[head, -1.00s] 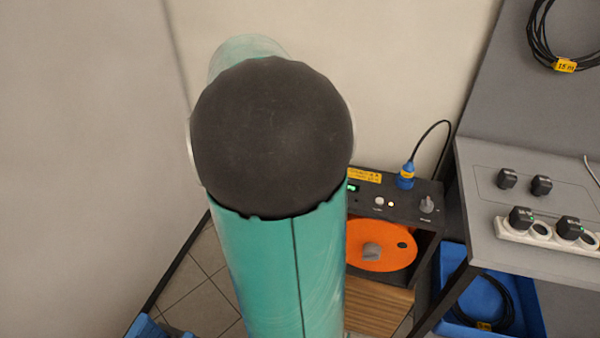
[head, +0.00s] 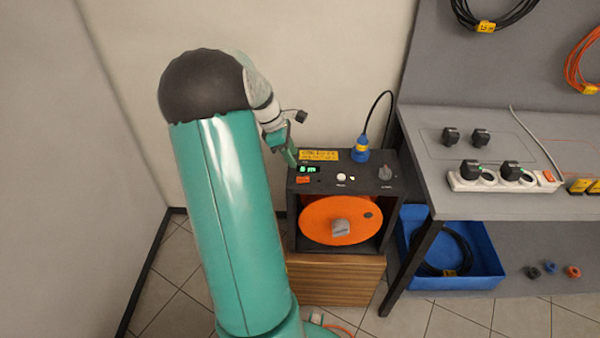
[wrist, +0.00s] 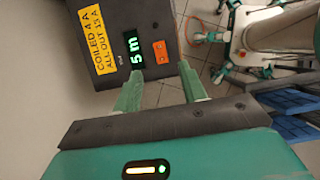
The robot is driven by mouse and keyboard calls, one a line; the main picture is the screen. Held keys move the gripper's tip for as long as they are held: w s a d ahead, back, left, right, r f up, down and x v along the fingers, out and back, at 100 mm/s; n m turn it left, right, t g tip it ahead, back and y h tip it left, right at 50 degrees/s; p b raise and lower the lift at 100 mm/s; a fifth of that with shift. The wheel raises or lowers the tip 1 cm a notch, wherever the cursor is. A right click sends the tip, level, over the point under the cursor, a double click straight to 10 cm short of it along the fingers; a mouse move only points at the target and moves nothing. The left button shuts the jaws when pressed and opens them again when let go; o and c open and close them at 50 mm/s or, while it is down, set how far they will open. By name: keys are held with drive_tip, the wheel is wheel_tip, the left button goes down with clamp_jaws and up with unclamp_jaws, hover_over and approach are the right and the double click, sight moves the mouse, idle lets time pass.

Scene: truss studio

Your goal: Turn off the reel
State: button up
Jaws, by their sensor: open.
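The reel is a black box (head: 378,160) with an orange drum (head: 318,216) in its open front. My gripper (head: 292,162) is above the panel's left end. In the wrist view my gripper (wrist: 160,72) is open and empty, its fingertips on either side of the switch's line, apparently short of touching it.
A blue plug (head: 360,150) with a black cable stands at the panel's back. A knob (head: 385,173) and a white button (head: 341,177) are on the panel. A grey table (head: 420,130) with a power strip (head: 460,184) stands right; a blue crate (head: 480,283) is below it.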

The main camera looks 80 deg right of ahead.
sight(305, 178)
drive_tip(key=x, duration=0.8)
drive_tip(key=shift+f, duration=0.25)
drive_tip(key=shift+c, duration=0.4)
clamp_jaws()
drive_tip(key=shift+s+t, duration=0.4)
drive_tip(key=shift+t, duration=0.4)
drive_tip(key=shift+t+y, duration=0.3)
drive_tip(key=shift+t, duration=0.2)
drive_tip(key=shift+o, duration=0.4)
unclamp_jaws()
